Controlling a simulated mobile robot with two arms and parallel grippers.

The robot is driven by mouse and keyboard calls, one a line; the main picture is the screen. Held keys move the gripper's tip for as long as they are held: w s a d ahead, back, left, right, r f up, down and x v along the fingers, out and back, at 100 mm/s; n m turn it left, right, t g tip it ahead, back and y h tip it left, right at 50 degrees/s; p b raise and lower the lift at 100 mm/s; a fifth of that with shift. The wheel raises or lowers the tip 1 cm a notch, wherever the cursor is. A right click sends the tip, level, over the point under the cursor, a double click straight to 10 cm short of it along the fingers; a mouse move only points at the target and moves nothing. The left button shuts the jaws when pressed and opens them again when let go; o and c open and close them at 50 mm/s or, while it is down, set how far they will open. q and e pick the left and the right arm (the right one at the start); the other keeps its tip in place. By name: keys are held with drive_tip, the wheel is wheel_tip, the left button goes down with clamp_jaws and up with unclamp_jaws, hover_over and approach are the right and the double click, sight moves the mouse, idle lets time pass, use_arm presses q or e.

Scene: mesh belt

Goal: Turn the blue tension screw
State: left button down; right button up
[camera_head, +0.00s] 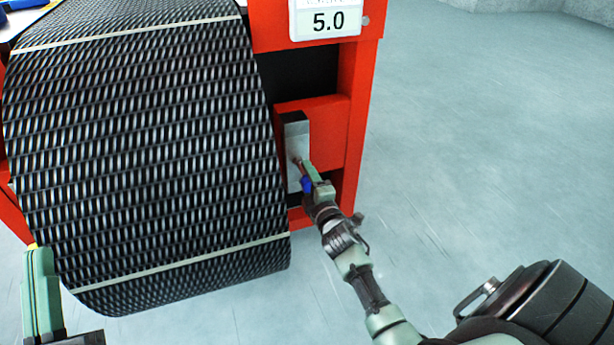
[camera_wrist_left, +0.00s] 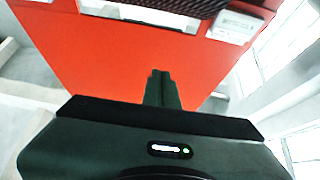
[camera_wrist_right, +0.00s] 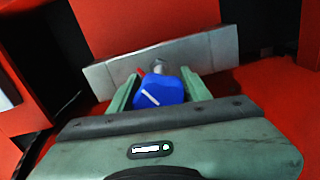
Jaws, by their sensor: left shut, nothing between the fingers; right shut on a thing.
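The blue tension screw (camera_wrist_right: 160,95) has a knob with a white line on it and sits on a grey metal plate (camera_wrist_right: 215,50). A small red mark shows beside it. My right gripper (camera_wrist_right: 158,88) is shut on the knob, with one green finger on each side. In the head view the screw is a small blue patch (camera_head: 306,184), partly hidden by my right gripper (camera_head: 311,178). My left gripper (camera_head: 40,252) is shut and empty at the lower left, beside the mesh belt (camera_head: 140,150). Its closed fingers show in the left wrist view (camera_wrist_left: 161,85).
A red frame (camera_head: 359,120) carries the belt roll and the plate. The belt's pale cross lines are visible. The grey floor (camera_head: 480,150) to the right is clear.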

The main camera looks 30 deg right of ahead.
drive_tip(key=shift+f, duration=0.1)
drive_tip(key=o, duration=1.4)
drive_tip(key=shift+c, duration=0.2)
drive_tip(key=shift+s, duration=0.15)
drive_tip(key=shift+s+a, duration=0.1)
drive_tip(key=shift+s, duration=0.2)
use_arm(q)
wheel_tip(320, 180, down, 8)
drive_tip(key=w+g+y+p, duration=0.1)
drive_tip(key=w+g+p, duration=0.1)
drive_tip(key=g, duration=0.3)
drive_tip(key=shift+w+a+y, duration=0.2)
drive_tip(key=shift+y, duration=0.1)
use_arm(e)
drive_tip(key=v, duration=0.7)
